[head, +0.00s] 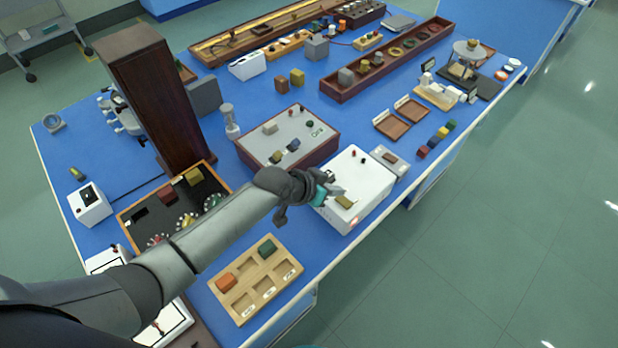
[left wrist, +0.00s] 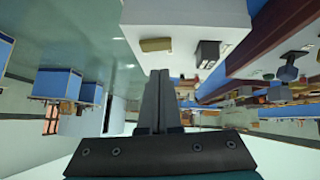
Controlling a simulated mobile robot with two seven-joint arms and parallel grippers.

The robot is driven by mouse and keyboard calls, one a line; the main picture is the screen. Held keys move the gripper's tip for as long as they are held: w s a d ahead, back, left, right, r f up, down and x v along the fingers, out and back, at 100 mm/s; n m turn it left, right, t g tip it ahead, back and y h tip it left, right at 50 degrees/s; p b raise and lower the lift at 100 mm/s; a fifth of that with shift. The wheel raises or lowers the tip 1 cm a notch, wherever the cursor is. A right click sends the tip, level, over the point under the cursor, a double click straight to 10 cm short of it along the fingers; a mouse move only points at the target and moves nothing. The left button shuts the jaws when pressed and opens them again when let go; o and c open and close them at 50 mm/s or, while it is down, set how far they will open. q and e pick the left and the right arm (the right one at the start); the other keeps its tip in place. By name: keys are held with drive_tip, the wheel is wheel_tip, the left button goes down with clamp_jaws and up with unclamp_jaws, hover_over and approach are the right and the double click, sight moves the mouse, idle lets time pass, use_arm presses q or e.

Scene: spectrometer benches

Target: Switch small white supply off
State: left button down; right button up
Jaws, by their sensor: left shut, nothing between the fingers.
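A white box-shaped supply (head: 368,186) stands at the front edge of the blue bench. It has small knobs on top, a yellowish piece (head: 344,201) near its front edge and a reddish glow on its front face. My left gripper (head: 335,190) is over the near left part of this box, its fingers shut and empty. In the left wrist view the shut fingers (left wrist: 160,75) point at a white box (left wrist: 150,20) with a yellowish piece (left wrist: 156,45) and a dark switch-like block (left wrist: 207,53). I cannot tell whether the fingers touch it. My right gripper is out of view.
A dark-sided grey-topped box (head: 290,135) stands left of the supply. A wooden tray (head: 243,296) with coloured blocks lies in front. A smaller white box (head: 90,205) stands at the far left, another (head: 247,65) at the back. Floor is clear on the right.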

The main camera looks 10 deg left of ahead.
use_arm(q)
drive_tip(key=p+v, duration=0.1)
drive_tip(key=v, duration=0.9)
drive_tip(key=shift+r, duration=0.2)
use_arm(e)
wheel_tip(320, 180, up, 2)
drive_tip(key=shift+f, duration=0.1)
